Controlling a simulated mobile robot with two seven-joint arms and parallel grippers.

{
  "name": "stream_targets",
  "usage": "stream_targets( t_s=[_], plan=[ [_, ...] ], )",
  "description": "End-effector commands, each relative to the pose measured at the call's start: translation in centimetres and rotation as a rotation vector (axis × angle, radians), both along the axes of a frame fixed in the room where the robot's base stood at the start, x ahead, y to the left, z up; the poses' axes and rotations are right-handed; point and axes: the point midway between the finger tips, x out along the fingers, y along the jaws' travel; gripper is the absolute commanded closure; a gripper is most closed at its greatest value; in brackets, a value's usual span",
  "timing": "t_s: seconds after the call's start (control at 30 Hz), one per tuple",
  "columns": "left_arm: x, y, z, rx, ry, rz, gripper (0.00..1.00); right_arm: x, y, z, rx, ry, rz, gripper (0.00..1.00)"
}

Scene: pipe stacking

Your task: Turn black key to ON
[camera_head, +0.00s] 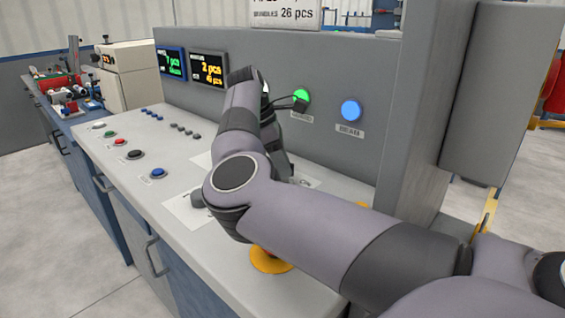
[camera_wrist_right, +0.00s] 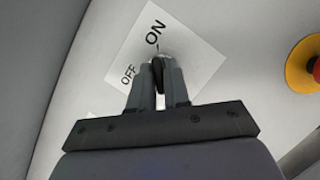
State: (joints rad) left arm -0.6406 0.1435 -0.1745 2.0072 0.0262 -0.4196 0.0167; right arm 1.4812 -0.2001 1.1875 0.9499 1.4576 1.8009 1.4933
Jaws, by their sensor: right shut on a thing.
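The black key (camera_wrist_right: 159,77) shows in the right wrist view, between the two fingers of my right gripper (camera_wrist_right: 158,80). The gripper is shut on it. The key stands on a white label (camera_wrist_right: 190,52) with OFF to its left and ON above it. The key's visible part runs nearly up the picture, its upper end toward the ON word; its exact angle is hard to tell. In the head view my right arm (camera_head: 320,225) reaches over the panel and hides the key and the fingertips. My left gripper is not in view.
A red button on a yellow base (camera_wrist_right: 313,66) sits right of the key. The grey panel (camera_head: 130,172) carries several buttons at left. Behind are two displays (camera_head: 207,68), a lit green button (camera_head: 302,96) and a lit blue button (camera_head: 351,109). A grey post (camera_head: 418,100) stands at right.

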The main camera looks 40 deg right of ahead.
Motion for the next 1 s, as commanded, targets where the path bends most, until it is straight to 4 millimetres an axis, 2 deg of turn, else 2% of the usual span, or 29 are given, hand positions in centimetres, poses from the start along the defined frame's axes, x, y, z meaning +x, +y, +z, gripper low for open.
stream_targets(
  t_s=[0.13, 0.17, 0.2, 0.23, 0.57, 1.0],
  plan=[
    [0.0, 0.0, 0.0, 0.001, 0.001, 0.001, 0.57, 0.1, -0.1, 0.2, -0.003, -0.005, 0.0, 1.0],
    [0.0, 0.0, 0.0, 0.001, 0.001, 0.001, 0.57, 0.1, -0.1, 0.2, -0.003, -0.005, 0.0, 0.8],
    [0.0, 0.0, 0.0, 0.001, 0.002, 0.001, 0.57, 0.1, -0.1, 0.2, -0.003, -0.005, 0.001, 0.67],
    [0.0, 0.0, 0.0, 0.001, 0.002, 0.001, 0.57, 0.1, -0.1, 0.2, -0.003, -0.005, 0.001, 0.63],
    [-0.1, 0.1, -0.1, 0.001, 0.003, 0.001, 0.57, 0.1, 0.1, 0.4, -0.001, -0.003, 0.001, 0.63],
    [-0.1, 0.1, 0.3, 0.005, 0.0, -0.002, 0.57, 1.6, 1.7, 6.1, -0.002, -0.005, 0.001, 0.63]
  ],
)
